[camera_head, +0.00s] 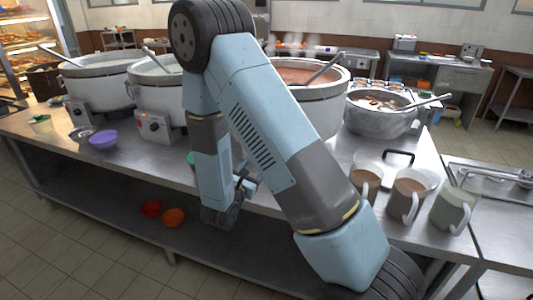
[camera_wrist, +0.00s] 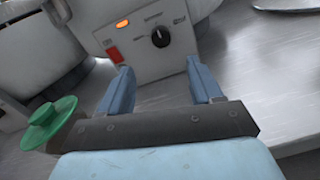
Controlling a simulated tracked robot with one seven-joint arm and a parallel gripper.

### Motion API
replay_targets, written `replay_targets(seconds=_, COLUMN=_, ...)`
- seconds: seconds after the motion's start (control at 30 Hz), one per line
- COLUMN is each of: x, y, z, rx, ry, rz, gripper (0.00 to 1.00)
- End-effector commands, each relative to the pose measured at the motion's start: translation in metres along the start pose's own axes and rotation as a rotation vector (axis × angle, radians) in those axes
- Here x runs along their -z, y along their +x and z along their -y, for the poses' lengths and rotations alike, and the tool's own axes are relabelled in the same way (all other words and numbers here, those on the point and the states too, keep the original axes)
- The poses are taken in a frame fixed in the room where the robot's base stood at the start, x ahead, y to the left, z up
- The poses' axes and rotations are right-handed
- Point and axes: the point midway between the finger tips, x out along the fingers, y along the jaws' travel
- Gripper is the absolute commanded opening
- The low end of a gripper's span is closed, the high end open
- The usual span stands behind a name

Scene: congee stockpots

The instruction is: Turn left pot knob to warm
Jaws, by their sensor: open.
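In the head view the leftmost pot (camera_head: 97,82) is white with a ladle and has a control box (camera_head: 82,113) on its front. A second white pot (camera_head: 158,88) beside it has a similar control box (camera_head: 153,126). My gripper (camera_head: 247,184) is mostly behind my arm, low at the counter's front. In the wrist view my open gripper (camera_wrist: 158,92) faces a grey control box (camera_wrist: 140,62) with a dark knob (camera_wrist: 160,37), a lit orange lamp (camera_wrist: 122,23) and a red switch (camera_wrist: 115,55). Nothing is between the fingers; the knob is beyond them. Its labels are too small to read. I cannot tell which pot this box belongs to.
A purple bowl (camera_head: 103,140) is on the counter. A large pot of reddish food (camera_head: 310,78) and several mugs (camera_head: 407,200) are to the right. Bare counter lies right of the box.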

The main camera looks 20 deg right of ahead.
Motion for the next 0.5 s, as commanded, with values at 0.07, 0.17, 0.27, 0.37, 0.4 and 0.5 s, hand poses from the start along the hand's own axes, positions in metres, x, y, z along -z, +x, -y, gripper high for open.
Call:
replay_targets(seconds=0.07, x=-0.001, y=0.013, z=0.002, rx=0.005, ry=0.000, rz=0.002, gripper=0.64)
replay_targets(seconds=0.17, x=-0.001, y=0.031, z=0.001, rx=0.005, ry=0.000, rz=0.001, gripper=0.64)
replay_targets(seconds=0.27, x=-0.001, y=0.049, z=0.001, rx=0.005, ry=0.001, rz=0.002, gripper=0.64)
replay_targets(seconds=0.37, x=-0.001, y=0.066, z=0.001, rx=0.004, ry=0.002, rz=0.001, gripper=0.64)
replay_targets(seconds=0.4, x=-0.001, y=0.073, z=0.001, rx=0.005, ry=0.001, rz=0.002, gripper=0.64)
replay_targets(seconds=0.5, x=-0.001, y=0.089, z=0.001, rx=0.004, ry=0.001, rz=0.001, gripper=0.64)
